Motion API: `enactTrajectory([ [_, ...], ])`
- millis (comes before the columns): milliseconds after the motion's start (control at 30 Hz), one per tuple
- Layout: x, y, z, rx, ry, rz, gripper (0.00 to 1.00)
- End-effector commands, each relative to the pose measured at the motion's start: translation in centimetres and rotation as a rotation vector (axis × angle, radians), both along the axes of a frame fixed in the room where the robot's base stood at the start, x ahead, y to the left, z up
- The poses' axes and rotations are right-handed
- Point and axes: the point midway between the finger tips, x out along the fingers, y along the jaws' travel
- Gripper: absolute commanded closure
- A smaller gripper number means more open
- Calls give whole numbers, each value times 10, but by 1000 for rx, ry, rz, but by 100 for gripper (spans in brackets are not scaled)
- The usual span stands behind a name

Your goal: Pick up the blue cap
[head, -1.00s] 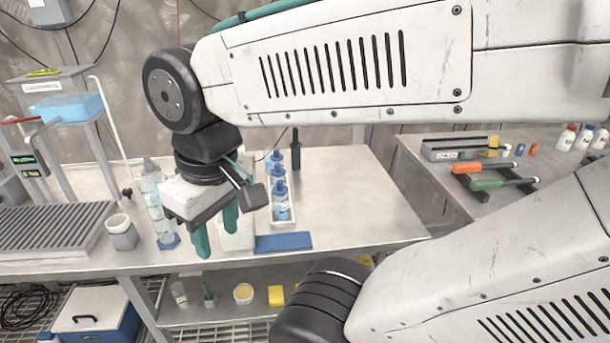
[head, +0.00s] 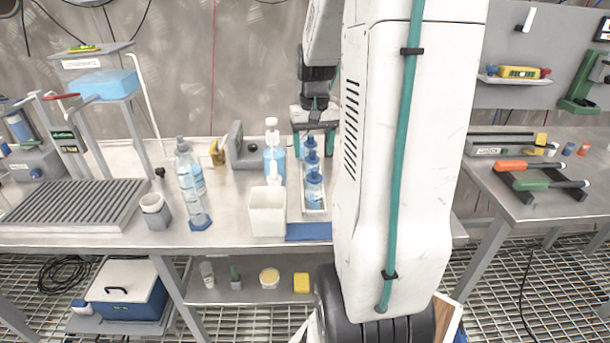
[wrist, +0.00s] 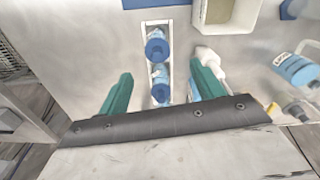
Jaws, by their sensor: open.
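Several clear bottles with blue caps stand in a row in a narrow white rack (head: 316,212). The front bottle's blue cap (head: 313,166) shows in the head view, with more blue caps behind it. In the wrist view a blue cap (wrist: 157,49) sits ahead of the fingers. In the wrist view my gripper (wrist: 161,80) is open, with one finger on each side of the row. Its contact with any cap cannot be told.
A white open container (head: 267,213) and a pump bottle (head: 274,158) stand left of the rack. A tall clear bottle (head: 192,188) and a grey cup (head: 155,211) are farther left. A blue block (head: 308,232) lies at the bench's front edge.

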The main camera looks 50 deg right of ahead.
Motion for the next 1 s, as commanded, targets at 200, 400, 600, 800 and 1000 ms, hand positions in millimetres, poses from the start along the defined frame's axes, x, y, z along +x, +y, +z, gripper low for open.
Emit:
enactTrajectory([
  [200,-1,-2,-25,2,2,-4,33],
  [400,-3,-3,-52,3,4,-3,33],
  [600,-3,-3,-75,1,2,-2,33],
  [800,-3,-3,-77,0,0,-3,33],
  [1000,-3,-3,-77,1,1,-3,69],
])
